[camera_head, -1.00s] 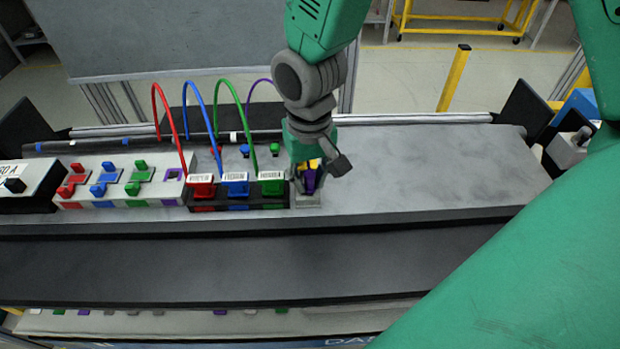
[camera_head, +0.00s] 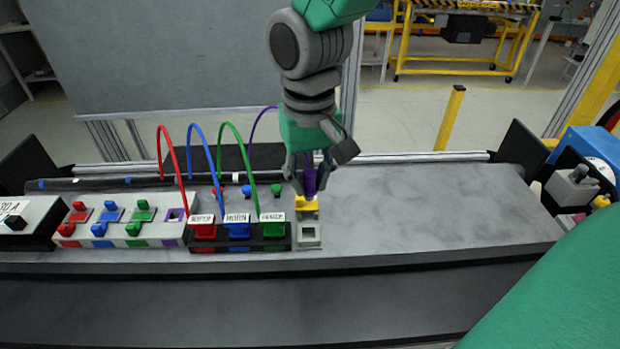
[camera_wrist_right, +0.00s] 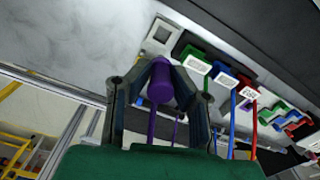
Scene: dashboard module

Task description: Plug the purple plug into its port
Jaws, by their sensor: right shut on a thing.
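My right gripper (camera_head: 310,180) is shut on the purple plug (camera_head: 311,182). A yellow piece (camera_head: 306,203) shows directly below the plug in the head view. The plug is raised above a pale square holder (camera_head: 308,236), whose opening looks empty. In the right wrist view the plug (camera_wrist_right: 160,82) sits between the fingertips (camera_wrist_right: 160,75), its purple cable trailing back; the holder (camera_wrist_right: 160,36) lies beyond it. A purple-rimmed port (camera_head: 176,214) is at the right end of the pale panel (camera_head: 118,229), left of the gripper. My left gripper is not in view.
Red (camera_head: 202,228), blue (camera_head: 237,229) and green (camera_head: 272,228) plugs with arching cables stand between the port and the holder. A black-and-pale box (camera_head: 20,228) is at far left. The grey surface right of the holder is clear.

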